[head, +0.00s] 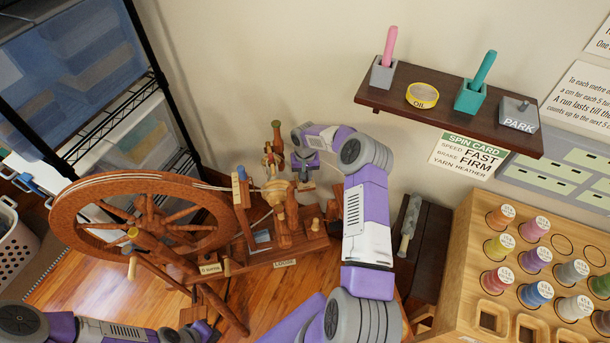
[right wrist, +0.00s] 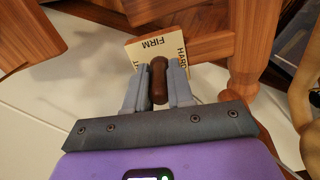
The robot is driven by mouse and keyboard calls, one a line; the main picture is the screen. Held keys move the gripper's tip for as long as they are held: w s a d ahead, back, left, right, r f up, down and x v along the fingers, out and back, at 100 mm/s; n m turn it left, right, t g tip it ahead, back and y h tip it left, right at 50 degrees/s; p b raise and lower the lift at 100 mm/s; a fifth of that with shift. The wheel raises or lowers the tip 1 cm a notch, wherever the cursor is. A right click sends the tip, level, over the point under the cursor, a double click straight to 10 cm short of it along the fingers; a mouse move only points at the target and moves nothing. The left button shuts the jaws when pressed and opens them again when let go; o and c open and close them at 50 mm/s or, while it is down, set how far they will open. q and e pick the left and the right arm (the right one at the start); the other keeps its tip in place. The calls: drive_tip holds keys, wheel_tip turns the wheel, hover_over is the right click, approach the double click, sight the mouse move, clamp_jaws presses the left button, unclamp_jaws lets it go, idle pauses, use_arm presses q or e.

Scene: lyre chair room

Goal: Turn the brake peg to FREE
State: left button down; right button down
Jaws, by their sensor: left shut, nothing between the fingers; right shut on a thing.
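The brake peg (right wrist: 158,82) is a dark brown rounded wooden handle in the right wrist view. It stands in front of a pale square plate (right wrist: 143,52) lettered FIRM and HARD, with its upper end just below the word FIRM. A third word at the plate's left is mostly hidden. My right gripper (right wrist: 158,100) is shut on the peg, one grey finger on each side. In the head view my right gripper (head: 305,172) is at the top of the spinning wheel's upright parts, hiding the peg. My left gripper (head: 204,330) is shut and empty, low at the bottom edge.
The wooden spinning wheel (head: 70,222) stands at left centre, with a LOOSE label (head: 285,263) on its base. A wall shelf (head: 430,112) holds cups and a PARK block. A spin card (head: 468,156) reads FAST, FIRM, HEATHER. A spool rack (head: 465,262) stands at right.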

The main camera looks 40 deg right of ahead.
drive_tip(key=n, duration=1)
drive_tip(key=shift+n+b, duration=0.3)
drive_tip(key=shift+b, duration=0.1)
idle(0.3)
drive_tip(key=c, duration=1)
unclamp_jaws()
wheel_tip(320, 180, up, 8)
drive_tip(key=shift+f+p, duration=0.15)
drive_tip(key=shift+p, duration=1.05)
